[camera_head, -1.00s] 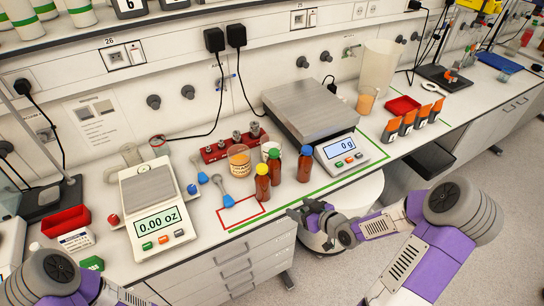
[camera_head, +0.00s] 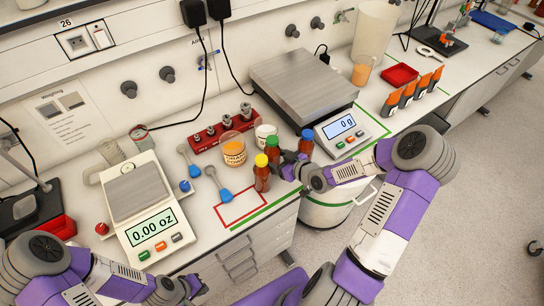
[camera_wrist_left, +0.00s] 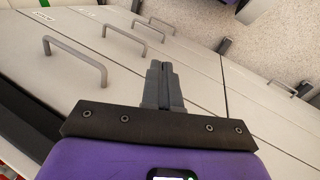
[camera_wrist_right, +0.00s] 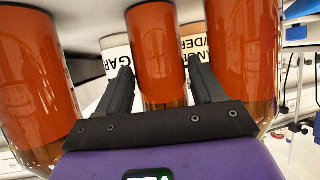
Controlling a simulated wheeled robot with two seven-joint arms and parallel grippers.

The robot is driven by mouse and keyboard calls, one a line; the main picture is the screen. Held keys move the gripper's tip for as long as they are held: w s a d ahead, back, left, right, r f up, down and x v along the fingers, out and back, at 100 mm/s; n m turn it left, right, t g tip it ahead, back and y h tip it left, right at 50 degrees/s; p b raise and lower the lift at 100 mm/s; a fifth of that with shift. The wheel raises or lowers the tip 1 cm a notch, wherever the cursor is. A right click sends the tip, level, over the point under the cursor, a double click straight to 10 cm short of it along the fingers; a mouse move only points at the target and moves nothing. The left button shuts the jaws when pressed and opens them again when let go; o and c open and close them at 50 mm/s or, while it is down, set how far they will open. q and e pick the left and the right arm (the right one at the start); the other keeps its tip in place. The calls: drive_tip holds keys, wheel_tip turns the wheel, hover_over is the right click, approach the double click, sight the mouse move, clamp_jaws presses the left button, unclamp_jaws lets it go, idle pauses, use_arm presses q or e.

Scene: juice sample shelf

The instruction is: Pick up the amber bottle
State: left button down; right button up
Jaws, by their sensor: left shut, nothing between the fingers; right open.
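Three amber-red bottles stand together on the bench: one with a yellow cap (camera_head: 262,178), one with a green cap (camera_head: 273,153) behind it, and one with a blue cap (camera_head: 306,146) to the right. My right gripper (camera_head: 290,171) is open, low among them, and partly hides them. In the right wrist view, a middle bottle (camera_wrist_right: 156,55) shows between the open fingers (camera_wrist_right: 163,88), with another bottle on each side; caps are out of view there. My left gripper (camera_wrist_left: 159,84) is shut and empty, in front of the drawers below the bench.
A cup of orange powder (camera_head: 234,150) and a white cup (camera_head: 265,135) stand behind the bottles. A small scale (camera_head: 146,207) is at left, a large scale (camera_head: 303,84) behind right. A blue scoop (camera_head: 223,193) lies near the red outlined square (camera_head: 243,219).

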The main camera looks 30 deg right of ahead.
drive_tip(key=shift+w+a+f, duration=0.15)
drive_tip(key=shift+w+f, duration=0.1)
drive_tip(key=shift+w, duration=0.3)
drive_tip(key=c, duration=0.8)
drive_tip(key=shift+r, duration=0.15)
drive_tip(key=shift+c, duration=0.2)
